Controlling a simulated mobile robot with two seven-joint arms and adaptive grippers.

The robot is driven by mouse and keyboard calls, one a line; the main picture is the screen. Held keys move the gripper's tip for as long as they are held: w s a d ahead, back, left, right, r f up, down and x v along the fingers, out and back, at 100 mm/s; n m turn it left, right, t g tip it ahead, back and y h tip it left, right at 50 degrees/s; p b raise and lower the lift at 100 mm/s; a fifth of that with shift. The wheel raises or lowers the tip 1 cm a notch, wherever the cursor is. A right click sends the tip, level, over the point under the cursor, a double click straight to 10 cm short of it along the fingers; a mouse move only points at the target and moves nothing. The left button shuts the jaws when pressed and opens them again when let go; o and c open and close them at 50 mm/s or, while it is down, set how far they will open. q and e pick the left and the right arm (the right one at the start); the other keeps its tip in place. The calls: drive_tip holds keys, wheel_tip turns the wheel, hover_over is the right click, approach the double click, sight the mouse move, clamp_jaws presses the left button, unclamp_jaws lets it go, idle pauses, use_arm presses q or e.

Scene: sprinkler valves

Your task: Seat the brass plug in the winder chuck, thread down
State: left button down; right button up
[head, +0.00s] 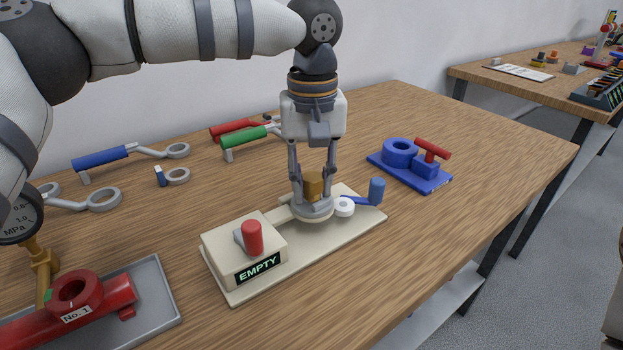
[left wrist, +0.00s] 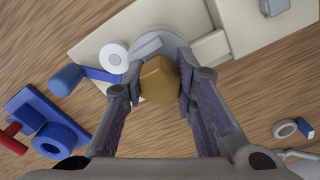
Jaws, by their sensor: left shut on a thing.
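My left gripper (head: 313,190) is shut on the brass plug (head: 315,185), whose hexagonal head also shows between the fingers in the left wrist view (left wrist: 159,82). The plug is over the grey round chuck (head: 314,209) of the cream winder (head: 350,238). Its thread is hidden below the head, so I cannot tell how deep it sits. The winder has a white roll (head: 344,206), a blue crank (head: 376,191), a red knob (head: 252,237) and a display (head: 257,269) that reads EMPTY. My right gripper is not in view.
A blue fixture with a red handle (head: 410,168) stands to the right. Blue (head: 101,158) and green (head: 244,136) handled ring wrenches lie at the back left. A grey tray (head: 160,300) with a red valve body (head: 90,298) stands front left.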

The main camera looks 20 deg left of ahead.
sight(314, 176)
use_arm(q)
drive_tip(key=shift+s+d+f, duration=0.1)
drive_tip(key=shift+s+f, duration=0.15)
drive_tip(key=shift+f, duration=0.8)
drive_tip(key=c, duration=1.4)
unclamp_jaws()
drive_tip(key=shift+o, duration=0.9)
drive_tip(key=shift+w, duration=0.15)
drive_tip(key=shift+r, duration=0.1)
drive_tip(key=shift+w+r, duration=0.1)
drive_tip(key=shift+r, duration=0.35)
drive_tip(key=shift+r, duration=0.2)
wheel_tip(314, 176, up, 12)
drive_tip(key=shift+f, duration=0.15)
